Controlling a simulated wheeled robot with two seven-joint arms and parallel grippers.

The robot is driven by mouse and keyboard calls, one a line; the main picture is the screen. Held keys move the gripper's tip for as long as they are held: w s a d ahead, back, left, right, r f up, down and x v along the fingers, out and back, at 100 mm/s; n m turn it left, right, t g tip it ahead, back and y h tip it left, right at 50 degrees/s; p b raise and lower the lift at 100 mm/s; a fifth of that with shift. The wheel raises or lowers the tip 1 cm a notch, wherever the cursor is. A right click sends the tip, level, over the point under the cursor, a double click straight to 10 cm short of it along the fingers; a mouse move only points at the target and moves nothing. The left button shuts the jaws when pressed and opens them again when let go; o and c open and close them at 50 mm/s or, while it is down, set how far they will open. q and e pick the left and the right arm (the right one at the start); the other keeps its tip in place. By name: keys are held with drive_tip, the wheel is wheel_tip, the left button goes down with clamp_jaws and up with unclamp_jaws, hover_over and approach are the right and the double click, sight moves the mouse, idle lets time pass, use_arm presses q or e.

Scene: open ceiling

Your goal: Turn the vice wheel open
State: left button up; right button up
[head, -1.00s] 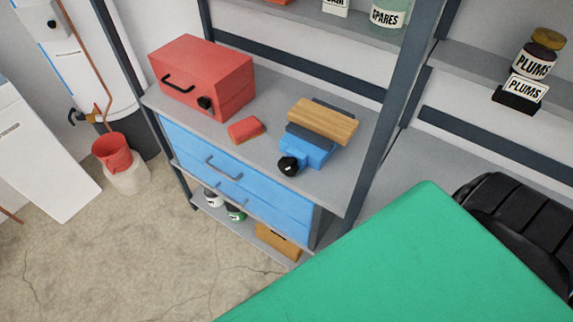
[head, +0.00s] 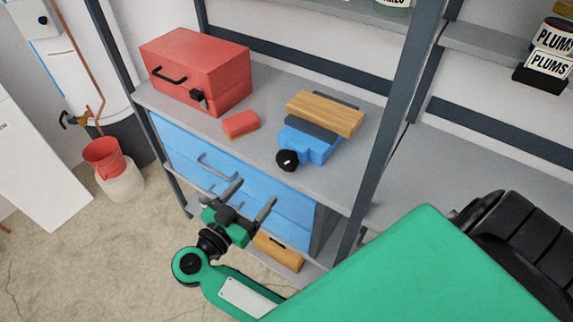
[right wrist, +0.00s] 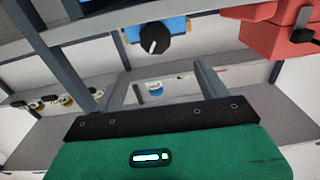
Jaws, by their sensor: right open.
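A blue vice (head: 310,148) sits on the grey bench top, with a light wooden block (head: 325,113) between its dark jaws. Its wheel, a black knob (head: 287,160), faces out at the bench's front edge. In the right wrist view the wheel (right wrist: 154,39) shows with a white mark on its face, near the top centre. My right gripper (head: 255,193) is open and empty in front of the blue drawers, below and left of the wheel and apart from it. In the wrist view its fingers (right wrist: 162,85) stand wide apart. My left gripper is not in view.
A red toolbox (head: 197,72) and a small red block (head: 240,124) sit left of the vice on the bench (head: 215,139). A shelf post (head: 398,110) rises to the right. Blue drawers (head: 205,150) with handles lie under the bench top.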

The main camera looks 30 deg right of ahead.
sight(284, 162)
drive_tip(key=x, duration=0.4)
drive_tip(key=p+x, duration=0.1)
drive_tip(key=x, duration=0.7)
drive_tip(key=shift+s+d+f+p, duration=0.1)
drive_tip(key=shift+s+d+p, duration=0.15)
drive_tip(key=shift+s+p, duration=0.1)
drive_tip(key=shift+w+d, duration=0.3)
drive_tip(key=shift+d, duration=0.25)
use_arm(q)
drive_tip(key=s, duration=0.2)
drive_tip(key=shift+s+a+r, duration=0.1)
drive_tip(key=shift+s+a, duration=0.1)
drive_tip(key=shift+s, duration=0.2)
use_arm(e)
drive_tip(key=shift+d, duration=0.15)
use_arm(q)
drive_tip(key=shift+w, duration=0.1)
use_arm(e)
drive_tip(key=shift+c, duration=0.2)
